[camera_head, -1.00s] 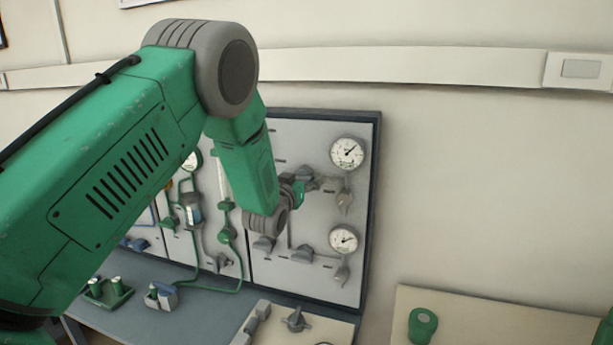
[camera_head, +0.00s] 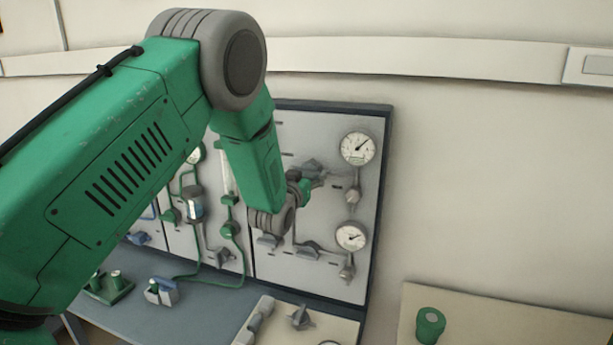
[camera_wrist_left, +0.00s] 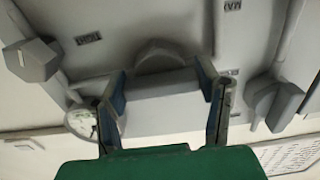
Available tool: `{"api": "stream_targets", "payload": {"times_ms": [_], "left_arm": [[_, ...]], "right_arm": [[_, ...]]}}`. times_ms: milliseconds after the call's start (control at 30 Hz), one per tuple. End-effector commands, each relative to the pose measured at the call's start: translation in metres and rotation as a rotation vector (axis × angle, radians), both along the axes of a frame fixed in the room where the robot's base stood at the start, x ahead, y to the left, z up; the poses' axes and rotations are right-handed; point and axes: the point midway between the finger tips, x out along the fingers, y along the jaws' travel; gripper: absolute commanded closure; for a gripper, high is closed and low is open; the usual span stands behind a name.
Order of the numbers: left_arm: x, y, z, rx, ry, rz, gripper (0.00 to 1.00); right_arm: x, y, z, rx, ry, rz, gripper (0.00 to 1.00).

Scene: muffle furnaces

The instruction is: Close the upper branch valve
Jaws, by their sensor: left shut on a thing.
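The grey wall panel (camera_head: 345,225) carries grey valves and gauges. The upper branch valve (camera_head: 313,168) shows partly behind my left gripper (camera_head: 302,188), whose fingers are small and mostly hidden by my own wrist in the head view. In the left wrist view, my left gripper (camera_wrist_left: 162,78) has a finger on each side of a light grey handle (camera_wrist_left: 160,108) and is shut on it. This looks like the upper branch valve, but its exact angle is hard to tell. My right gripper is not in view.
The lower branch valve (camera_head: 307,249) sits below. An upper gauge (camera_head: 358,148) and a lower gauge (camera_head: 351,236) are on the panel's right side. Other grey knobs (camera_wrist_left: 31,60) flank the gripper in the left wrist view. The wall right of the panel is clear.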

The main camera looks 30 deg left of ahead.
Motion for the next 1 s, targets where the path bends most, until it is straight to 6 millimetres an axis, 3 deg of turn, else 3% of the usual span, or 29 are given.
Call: {"api": "stream_targets", "payload": {"times_ms": [33, 467, 1000], "left_arm": [[0.001, 0.004, 0.008, 0.003, -0.017, 0.009, 0.71], [0.001, 0.006, 0.008, -0.143, -0.057, 0.008, 0.71], [-0.001, 0.009, 0.005, -0.628, -0.172, 0.009, 0.71]], "right_arm": [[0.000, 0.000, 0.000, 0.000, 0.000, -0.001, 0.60], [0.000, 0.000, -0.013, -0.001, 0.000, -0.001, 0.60], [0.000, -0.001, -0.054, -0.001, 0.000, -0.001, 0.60]]}}
